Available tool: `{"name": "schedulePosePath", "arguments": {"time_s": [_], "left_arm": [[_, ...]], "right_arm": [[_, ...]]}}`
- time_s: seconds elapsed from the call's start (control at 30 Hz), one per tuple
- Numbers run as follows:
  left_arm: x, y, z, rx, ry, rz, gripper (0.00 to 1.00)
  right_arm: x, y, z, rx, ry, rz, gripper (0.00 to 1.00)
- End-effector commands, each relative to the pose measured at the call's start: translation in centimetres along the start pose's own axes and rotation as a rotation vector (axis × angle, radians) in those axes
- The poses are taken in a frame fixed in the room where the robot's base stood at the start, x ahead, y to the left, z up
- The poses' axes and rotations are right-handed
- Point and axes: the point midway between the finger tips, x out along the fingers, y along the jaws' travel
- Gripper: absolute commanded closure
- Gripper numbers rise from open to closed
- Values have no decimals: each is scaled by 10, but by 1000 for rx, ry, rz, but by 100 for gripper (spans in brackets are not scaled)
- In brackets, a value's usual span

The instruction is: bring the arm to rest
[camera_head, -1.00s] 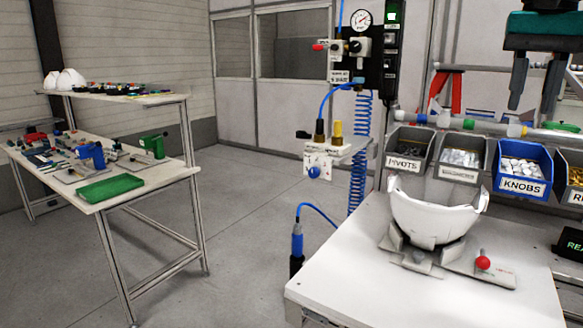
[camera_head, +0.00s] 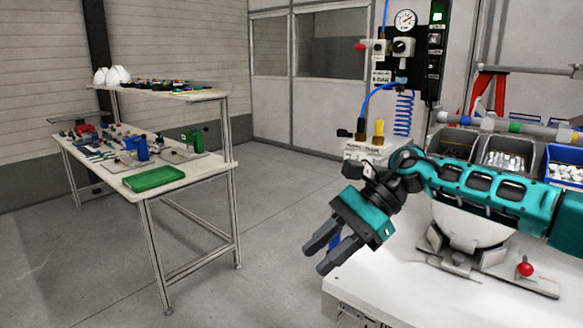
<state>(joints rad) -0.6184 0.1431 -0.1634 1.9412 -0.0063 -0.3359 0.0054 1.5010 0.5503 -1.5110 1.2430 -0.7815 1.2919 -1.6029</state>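My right arm (camera_head: 490,188) is teal and reaches in from the right edge, across the front of the white workbench. Its gripper (camera_head: 315,261) hangs left of the bench, tilted down to the left over the floor. A white helmet shell (camera_head: 470,232) sits in a grey fixture (camera_head: 438,256) on the bench (camera_head: 385,278). My arm hides the upper part of the shell. My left gripper is not in view.
Parts bins (camera_head: 507,155) stand behind my arm. A red-knobbed lever (camera_head: 525,269) is by the fixture. A gauge panel (camera_head: 405,20) with a blue coiled hose (camera_head: 404,115) stands behind. A side table (camera_head: 190,172) with a green tray (camera_head: 154,179) is at left. Floor between is clear.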

Motion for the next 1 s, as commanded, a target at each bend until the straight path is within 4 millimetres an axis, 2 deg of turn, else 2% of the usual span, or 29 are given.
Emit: {"name": "schedulePosePath", "arguments": {"time_s": [0.03, 0.1, 0.2, 0.33, 0.43, 0.53, 0.67, 0.77, 0.87, 1.0], "left_arm": [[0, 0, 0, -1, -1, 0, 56], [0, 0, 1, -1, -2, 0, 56], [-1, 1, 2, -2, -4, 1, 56], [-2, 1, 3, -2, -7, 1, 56], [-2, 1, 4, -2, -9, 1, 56], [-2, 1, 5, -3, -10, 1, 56], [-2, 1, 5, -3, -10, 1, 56], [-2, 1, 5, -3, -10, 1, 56], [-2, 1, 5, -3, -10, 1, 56], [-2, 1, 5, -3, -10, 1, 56]], "right_arm": [[29, 2, 8, 70, -99, -16, 66], [57, 1, 21, 176, -226, -47, 66], [88, 1, 39, 351, -412, -85, 66], [114, -1, 58, 607, -654, -121, 66], [124, -3, 64, 826, -841, -140, 66], [127, -4, 63, 1054, -1026, -149, 66], [126, -2, 45, 1370, -1269, -153, 66], [124, 4, 20, 1617, -1454, -152, 66], [123, 18, -12, 1867, -1644, -147, 66], [126, 53, -67, 2209, -1918, -145, 66]]}}
